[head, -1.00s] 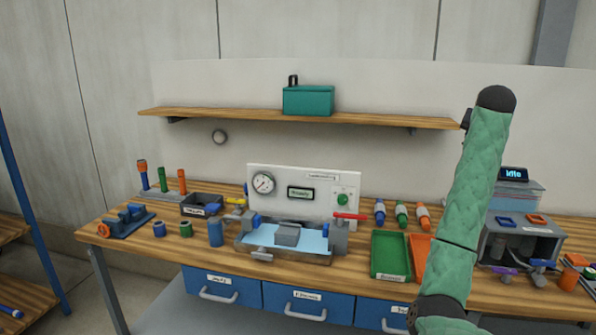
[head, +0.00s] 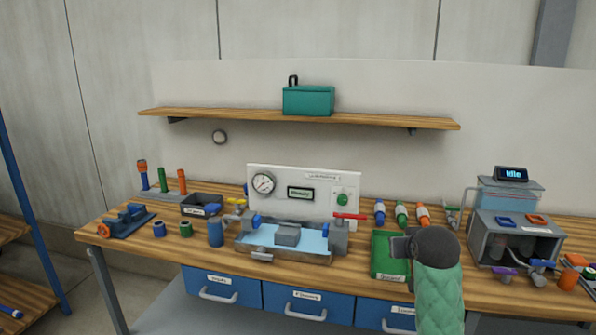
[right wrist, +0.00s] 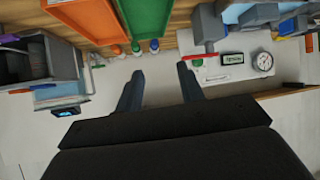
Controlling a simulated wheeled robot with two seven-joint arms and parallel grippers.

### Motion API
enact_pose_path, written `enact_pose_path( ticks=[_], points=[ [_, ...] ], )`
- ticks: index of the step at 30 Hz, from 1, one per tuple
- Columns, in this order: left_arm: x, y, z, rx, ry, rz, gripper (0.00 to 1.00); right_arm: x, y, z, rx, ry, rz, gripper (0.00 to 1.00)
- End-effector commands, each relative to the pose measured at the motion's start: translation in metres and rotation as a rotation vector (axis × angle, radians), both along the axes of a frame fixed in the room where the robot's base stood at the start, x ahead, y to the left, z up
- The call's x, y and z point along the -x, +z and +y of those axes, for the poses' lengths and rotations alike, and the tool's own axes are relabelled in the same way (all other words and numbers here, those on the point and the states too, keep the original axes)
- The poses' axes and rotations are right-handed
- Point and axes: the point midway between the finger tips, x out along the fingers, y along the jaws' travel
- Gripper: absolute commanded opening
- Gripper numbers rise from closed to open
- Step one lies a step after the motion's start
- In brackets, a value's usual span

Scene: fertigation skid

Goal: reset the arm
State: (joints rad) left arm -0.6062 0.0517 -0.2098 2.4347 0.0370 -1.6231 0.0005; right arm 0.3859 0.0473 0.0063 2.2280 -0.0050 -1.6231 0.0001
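My right arm (head: 437,290), in a green padded sleeve with a dark end, rises from the bottom edge at the right in the head view. Its dark end is in front of the trays and hides part of them. My right gripper (right wrist: 160,77) shows in the right wrist view with its two fingers apart and nothing between them. That view is upside down, with the trays and bench at the top. I cannot make out the fingers in the head view. My left gripper is in neither current view.
The wooden bench (head: 180,255) holds a gauge panel (head: 322,182), a green tray (head: 385,262), several bottles and a grey unit (head: 515,240) with an "Idle" display (head: 511,174). A wall shelf (head: 230,114) carries a teal box (head: 308,101). The wall between shelf and display is clear.

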Motion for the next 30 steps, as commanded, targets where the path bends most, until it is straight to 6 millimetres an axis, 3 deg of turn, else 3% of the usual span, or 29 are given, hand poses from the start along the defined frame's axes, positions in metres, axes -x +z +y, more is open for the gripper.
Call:
enact_pose_path(
  ticks=[1,12,30],
  points=[
    [0.000,0.000,0.000,0.000,0.000,0.000,0.89,0.014,-0.017,0.010,0.002,0.020,0.018,0.38],
    [0.000,0.001,0.000,0.000,0.000,-0.002,0.89,0.112,-0.118,0.069,-0.001,0.146,0.153,0.38],
    [0.000,0.000,0.000,0.000,0.000,-0.001,0.89,0.287,-0.284,0.121,-0.038,0.251,0.499,0.38]
  ],
)
